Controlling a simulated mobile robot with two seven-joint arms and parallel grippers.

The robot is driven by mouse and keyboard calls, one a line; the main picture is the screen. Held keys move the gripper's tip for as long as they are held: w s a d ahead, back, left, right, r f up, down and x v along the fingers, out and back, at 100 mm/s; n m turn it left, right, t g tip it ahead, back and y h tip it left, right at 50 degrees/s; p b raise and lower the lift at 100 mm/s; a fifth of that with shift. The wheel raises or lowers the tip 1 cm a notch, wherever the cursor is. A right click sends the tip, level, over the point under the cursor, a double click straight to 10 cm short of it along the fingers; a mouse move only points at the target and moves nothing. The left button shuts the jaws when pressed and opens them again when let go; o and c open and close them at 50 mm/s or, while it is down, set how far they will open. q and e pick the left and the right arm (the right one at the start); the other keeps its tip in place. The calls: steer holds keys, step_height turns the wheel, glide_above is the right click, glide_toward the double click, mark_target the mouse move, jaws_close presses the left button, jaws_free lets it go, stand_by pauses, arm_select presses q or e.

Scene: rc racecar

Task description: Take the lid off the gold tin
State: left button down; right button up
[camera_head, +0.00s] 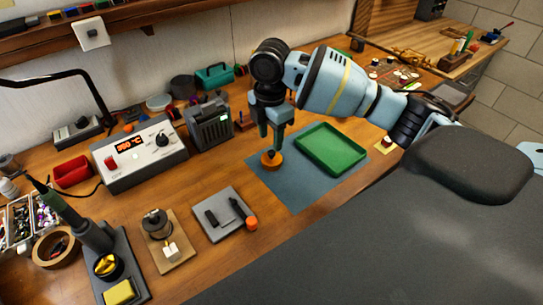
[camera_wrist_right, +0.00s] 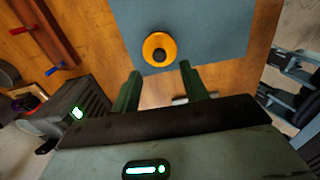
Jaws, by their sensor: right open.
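The gold tin (camera_head: 265,164) is a small round orange-gold thing with a dark knob on top. It sits on the blue-grey mat (camera_head: 296,190), near the mat's left corner. In the right wrist view the tin (camera_wrist_right: 147,53) lies just beyond the fingertips, roughly centred between them, with its dark knob (camera_wrist_right: 160,56) facing the camera. My right gripper (camera_head: 273,147) points down above the tin in the head view. Its green fingers (camera_wrist_right: 158,78) are apart with nothing between them. The lid's seam is too small to make out. My left gripper is not in view.
A green tray (camera_head: 331,150) lies on the mat right of the tin. A dark grey box (camera_head: 209,127) and a soldering station (camera_head: 139,152) stand to the left. A grey pad (camera_head: 224,217) with small dark parts lies in front. The mat's near part is clear.

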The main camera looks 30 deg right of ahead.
mark_target(271, 152)
steer(key=shift+d+f, duration=0.1)
steer(key=shift+f, duration=2.3)
steer(key=shift+c, duration=0.5)
jaws_close()
